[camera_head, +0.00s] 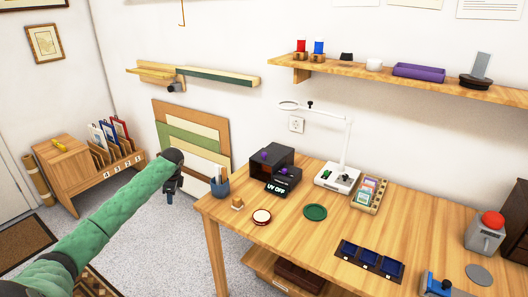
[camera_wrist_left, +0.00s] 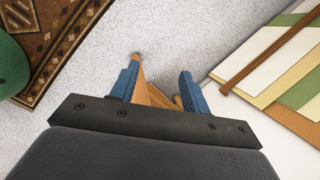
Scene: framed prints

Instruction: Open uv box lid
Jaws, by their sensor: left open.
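The UV box (camera_head: 270,165) is a dark box near the back left of the wooden table, with purple knobs and a front panel (camera_head: 283,182) reading "UV OFF". Whether its lid is open or shut is hard to tell at this size. My left gripper (camera_head: 172,192) hangs in the air left of the table, pointing down and apart from the box. In the left wrist view its two blue fingers (camera_wrist_left: 158,85) are spread with nothing held between them; the floor and a piece of wood show beyond. The UV box is not in the left wrist view. My right gripper is not in view.
Leaning boards (camera_head: 190,135) stand behind my left gripper. A shelf (camera_head: 400,80) runs above.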

